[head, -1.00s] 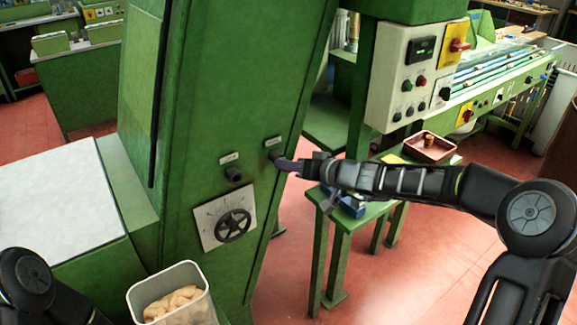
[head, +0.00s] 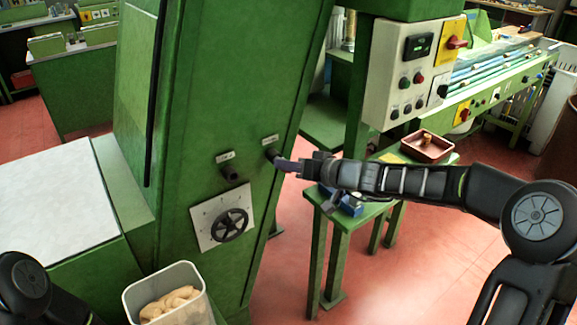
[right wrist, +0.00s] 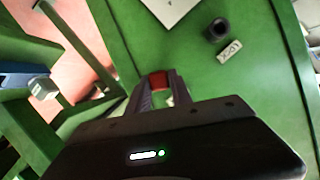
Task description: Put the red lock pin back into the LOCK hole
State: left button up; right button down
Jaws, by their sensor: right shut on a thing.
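My right gripper (head: 285,164) is at the right part of the green machine's front face, its fingertips close to the dark round fitting (head: 271,154) under the right-hand label. In the right wrist view, my right gripper (right wrist: 158,92) is shut on the red lock pin (right wrist: 160,80), whose red end shows between the fingertips. The fingers hide the pin in the head view. The fitting behind the pin is hidden in the wrist view, so I cannot tell whether the pin is in a hole. My left gripper is out of view.
A second dark fitting (head: 230,173) sits left of the gripper, above a dial plate with a black handwheel (head: 230,225). A bin of corks (head: 165,295) stands below. A green side table (head: 345,222) with a reddish tray (head: 428,147) stands under my right forearm.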

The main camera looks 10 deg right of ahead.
jog(key=shift+s+d+b, duration=0.3)
jog(key=shift+s+b, duration=0.25)
jog(key=shift+s, duration=0.15)
jog(key=shift+s+d+b, duration=0.25)
jog(key=shift+s+b, duration=0.25)
jog(key=shift+s, duration=0.2)
jog(key=shift+s+d+b, duration=0.3)
jog(key=shift+s+b, duration=0.25)
jog(key=shift+s, duration=0.15)
jog(key=s+b, duration=0.1)
jog(key=s, duration=0.1)
jog(key=s+d+b, duration=0.1)
jog(key=b, duration=0.1)
jog(key=shift+s+d, duration=0.2)
jog(key=shift+s, duration=0.2)
